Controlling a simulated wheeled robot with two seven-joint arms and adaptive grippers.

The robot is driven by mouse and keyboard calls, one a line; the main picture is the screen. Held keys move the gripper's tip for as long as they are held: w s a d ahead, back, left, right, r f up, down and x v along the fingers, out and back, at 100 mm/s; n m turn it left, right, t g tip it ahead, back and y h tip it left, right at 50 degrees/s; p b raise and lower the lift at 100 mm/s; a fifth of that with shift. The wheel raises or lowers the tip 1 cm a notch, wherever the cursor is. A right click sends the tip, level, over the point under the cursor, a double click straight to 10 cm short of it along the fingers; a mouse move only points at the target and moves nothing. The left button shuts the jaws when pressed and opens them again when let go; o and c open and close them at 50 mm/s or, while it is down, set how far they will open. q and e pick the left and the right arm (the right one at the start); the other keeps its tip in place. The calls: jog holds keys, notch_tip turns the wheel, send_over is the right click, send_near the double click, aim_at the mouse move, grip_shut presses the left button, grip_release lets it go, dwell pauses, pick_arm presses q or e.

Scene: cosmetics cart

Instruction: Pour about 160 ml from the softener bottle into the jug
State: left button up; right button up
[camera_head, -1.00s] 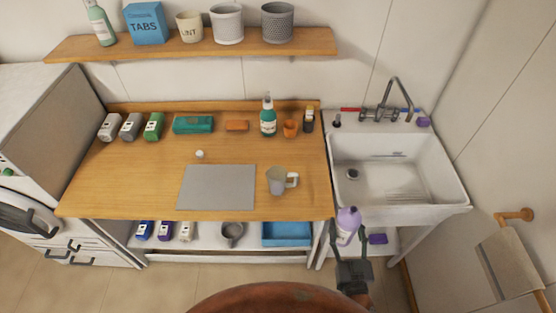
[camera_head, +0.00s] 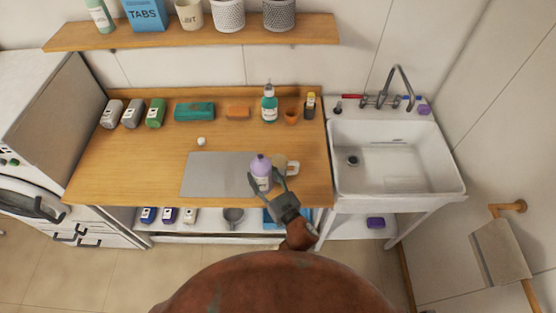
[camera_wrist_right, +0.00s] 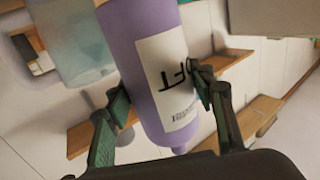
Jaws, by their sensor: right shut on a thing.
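The purple softener bottle (camera_head: 261,171) is in my right gripper (camera_head: 266,184), shut around its body. It looks roughly upright in the head view, above the front right part of the grey mat. The bottle (camera_wrist_right: 152,60) fills the middle of the right wrist view, its white label between the two fingers (camera_wrist_right: 160,100). The jug (camera_head: 281,162) is just right of and behind the bottle, partly hidden by it and the gripper; its pale handle (camera_head: 293,168) shows. A pale bluish see-through shape at the wrist view's upper left may be the jug. My left gripper is not in view.
The grey mat (camera_head: 210,175) lies on the wooden counter (camera_head: 110,175). A small white round thing (camera_head: 201,141) lies behind it. Several containers and a teal pump bottle (camera_head: 269,104) line the back. The sink (camera_head: 395,160) is right. The counter's left front is clear.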

jog(key=shift+w+a+r+y, duration=0.1)
jog(key=shift+w+a+y, duration=0.05)
jog(key=shift+a, duration=0.25)
jog(key=shift+w+a+r+y, duration=0.1)
jog(key=shift+a+y, duration=0.05)
jog(key=shift+a, duration=0.2)
jog(key=shift+w+a+f, duration=0.1)
jog(key=shift+a, duration=0.25)
jog(key=shift+a+n, duration=0.15)
jog(key=shift+n, duration=0.15)
pick_arm(q)
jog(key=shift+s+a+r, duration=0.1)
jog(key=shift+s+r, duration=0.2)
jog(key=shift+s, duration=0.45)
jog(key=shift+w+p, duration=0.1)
jog(key=shift+p, duration=0.25)
